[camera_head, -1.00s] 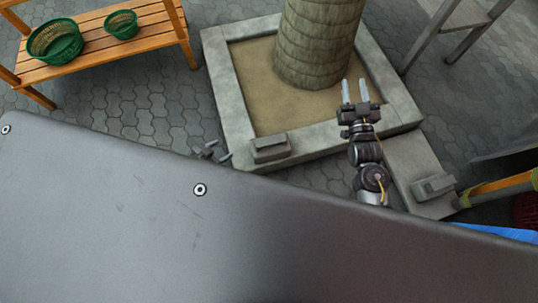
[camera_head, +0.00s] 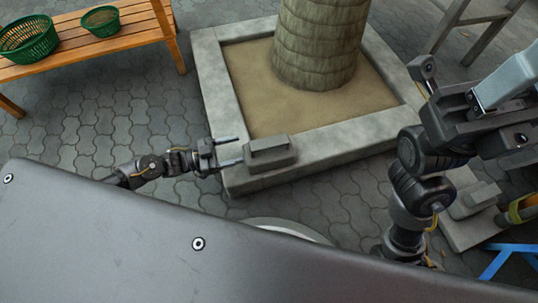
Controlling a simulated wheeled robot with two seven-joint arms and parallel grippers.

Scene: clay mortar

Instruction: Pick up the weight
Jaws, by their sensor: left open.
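A grey block-shaped weight (camera_head: 269,151) with a raised bar on top sits on the near stone curb of the planter. My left gripper (camera_head: 239,150) comes in from the left, just left of the weight. It is open and empty, with its two fingers pointing right toward the weight. I cannot tell whether the nearer finger touches it. A second similar grey block (camera_head: 474,200) rests on a low slab at the right, partly behind my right arm. My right gripper (camera_head: 475,105) is raised large at the right; its finger gap is unclear.
The square stone planter (camera_head: 215,95) holds sand and a thick trunk (camera_head: 318,45). A wooden bench (camera_head: 90,45) with green baskets (camera_head: 28,38) stands at the upper left. A blue frame (camera_head: 508,258) lies at the lower right. Paving at the left is clear.

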